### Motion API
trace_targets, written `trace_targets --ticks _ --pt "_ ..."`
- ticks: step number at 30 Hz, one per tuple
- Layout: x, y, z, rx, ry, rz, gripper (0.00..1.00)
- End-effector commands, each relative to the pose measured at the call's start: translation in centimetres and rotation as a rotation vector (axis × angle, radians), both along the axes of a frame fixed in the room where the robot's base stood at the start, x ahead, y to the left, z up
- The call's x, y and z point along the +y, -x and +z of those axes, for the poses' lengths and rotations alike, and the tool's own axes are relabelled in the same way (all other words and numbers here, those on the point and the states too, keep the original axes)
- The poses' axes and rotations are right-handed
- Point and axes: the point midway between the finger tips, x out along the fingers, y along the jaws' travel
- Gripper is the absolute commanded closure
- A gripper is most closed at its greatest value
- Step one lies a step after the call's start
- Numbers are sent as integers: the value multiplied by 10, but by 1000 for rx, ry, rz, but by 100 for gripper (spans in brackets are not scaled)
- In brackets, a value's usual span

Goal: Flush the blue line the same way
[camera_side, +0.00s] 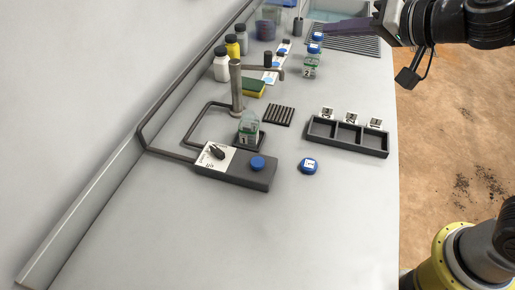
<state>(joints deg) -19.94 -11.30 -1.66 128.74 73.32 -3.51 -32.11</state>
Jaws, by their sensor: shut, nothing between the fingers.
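My gripper (322,31) is at the top right, shut and empty, its fingers pointing left above the ribbed drainer. A dark grey control box (237,175) has a black knob (217,152) on a white plate and a blue button (257,163). Behind it stands a metal post with a spout (237,88). An uncapped clear bottle marked 1 (248,130) stands on a dark pad by the post. A blue cap marked 1 (309,166) lies on the bench right of the box. A blue-capped bottle marked 2 (311,69) stands farther back. I cannot tell which pipe is the blue line.
An empty three-compartment tray (347,146) with number tags sits at the right edge. A black ribbed mat (278,115), sponge (253,88), several jars (221,66) and a sink (335,8) are farther back. The front bench is clear.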

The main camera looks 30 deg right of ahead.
Motion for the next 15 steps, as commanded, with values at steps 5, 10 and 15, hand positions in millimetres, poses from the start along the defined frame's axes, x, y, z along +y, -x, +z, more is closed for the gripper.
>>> trace_targets --ticks 5,10,15 --pt "45 -25 -52 130 -34 -67 100" --pt "93 -24 -106 254 -31 -79 100" --pt "131 -11 -142 321 3 -26 100"
